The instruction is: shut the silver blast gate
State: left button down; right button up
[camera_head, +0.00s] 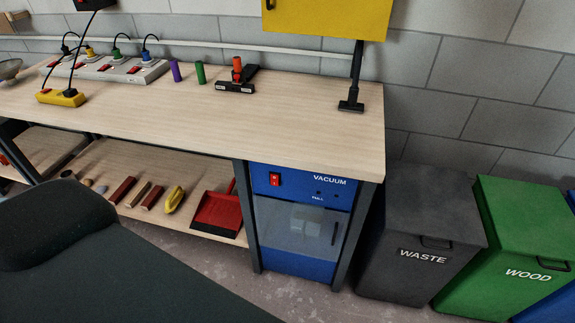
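I cannot make out a silver blast gate in the head view. A blue cabinet (262,181) marked VACUUM stands under the right end of the workbench, with a red switch (275,179) and a clear front panel. A pale pipe or rail (200,43) runs along the wall behind the bench. A black upright tube with a flat foot (351,105) stands at the bench's right end, below a yellow box (330,16). Neither of my grippers is in view.
On the wooden bench (240,125) are a power strip (105,69), a yellow socket block (61,97), purple and green cylinders and an orange-handled black tool (236,78). A red dustpan (217,212) lies below. WASTE (420,220) and WOOD (520,225) bins stand right. The bench's front middle is clear.

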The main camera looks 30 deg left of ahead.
aim_at(236, 77)
jog(key=u, duration=1.25)
jog(key=i+j, duration=0.2)
jog(key=j, duration=0.15)
jog(key=i+j+z, duration=0.1)
jog(key=j, duration=0.25)
jog(key=i+j, duration=0.3)
jog(key=i+j+z, duration=0.15)
jog(key=j, duration=0.3)
jog(key=i+j, duration=0.2)
jog(key=j, duration=0.2)
jog(key=i+j+z, duration=0.1)
jog(key=j, duration=0.3)
jog(key=i, duration=0.1)
